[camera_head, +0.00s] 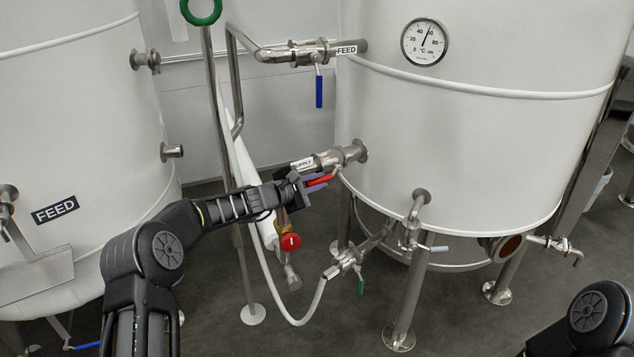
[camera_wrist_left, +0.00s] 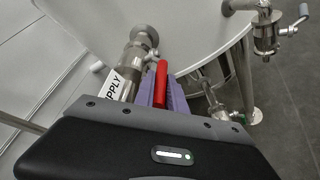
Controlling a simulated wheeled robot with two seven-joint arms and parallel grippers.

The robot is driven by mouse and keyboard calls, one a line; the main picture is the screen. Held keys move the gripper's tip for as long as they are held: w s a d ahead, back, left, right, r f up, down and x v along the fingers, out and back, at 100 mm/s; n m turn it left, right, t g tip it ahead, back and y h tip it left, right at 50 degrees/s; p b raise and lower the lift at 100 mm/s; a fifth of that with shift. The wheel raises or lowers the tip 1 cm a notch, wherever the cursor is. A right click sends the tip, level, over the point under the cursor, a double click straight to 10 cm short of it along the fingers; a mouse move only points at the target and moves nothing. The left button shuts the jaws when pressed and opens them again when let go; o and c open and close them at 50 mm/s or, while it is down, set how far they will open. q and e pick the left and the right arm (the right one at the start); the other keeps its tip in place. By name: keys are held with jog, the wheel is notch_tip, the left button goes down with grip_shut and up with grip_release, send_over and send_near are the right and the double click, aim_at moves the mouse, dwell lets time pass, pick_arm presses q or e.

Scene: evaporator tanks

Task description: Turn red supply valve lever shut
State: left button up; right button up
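The red supply valve lever (camera_head: 322,181) is beside the pipe labelled SUPPLY (camera_head: 330,159), below it in the head view and running roughly along it. My left gripper (camera_head: 318,182) is at the lever, its purple fingers on both sides of it. In the left wrist view, the red lever (camera_wrist_left: 161,82) stands between the fingers, which appear to touch it. The SUPPLY label (camera_wrist_left: 115,84) shows just left of the fingers. My right gripper is out of view.
The white tank (camera_head: 470,130) with a dial gauge (camera_head: 425,42) is close behind the lever. A blue-handled FEED valve (camera_head: 319,90) is above. A steel pole (camera_head: 225,140) rises at left.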

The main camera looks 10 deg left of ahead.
pick_arm(q)
grip_shut()
dwell(1.0)
